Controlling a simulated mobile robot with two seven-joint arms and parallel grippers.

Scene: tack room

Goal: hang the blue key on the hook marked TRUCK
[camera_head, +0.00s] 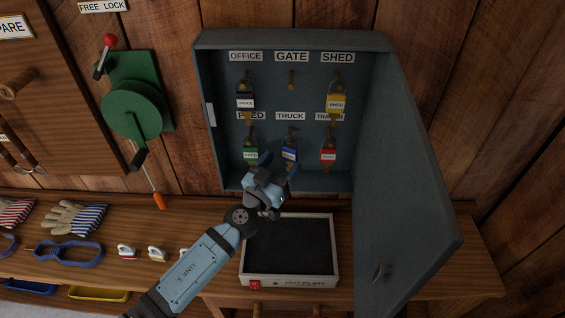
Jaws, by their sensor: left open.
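The blue key (289,154) with its pale label is in the open grey key cabinet (290,40), below the TRUCK label (290,116). It appears to hang from the hook (290,132) under that label. My left gripper (280,168) is open, just below and in front of the blue key. Its fingers are close to the key's tag; I cannot tell whether they touch it. The lower end of the key is partly hidden by the gripper. My right gripper is not in view.
Black (245,101), yellow (336,101), green (250,154) and red (328,153) keys hang around it. The GATE hook (291,80) is bare. The cabinet door (405,190) stands open at right. A hot plate (333,250) lies on the bench below.

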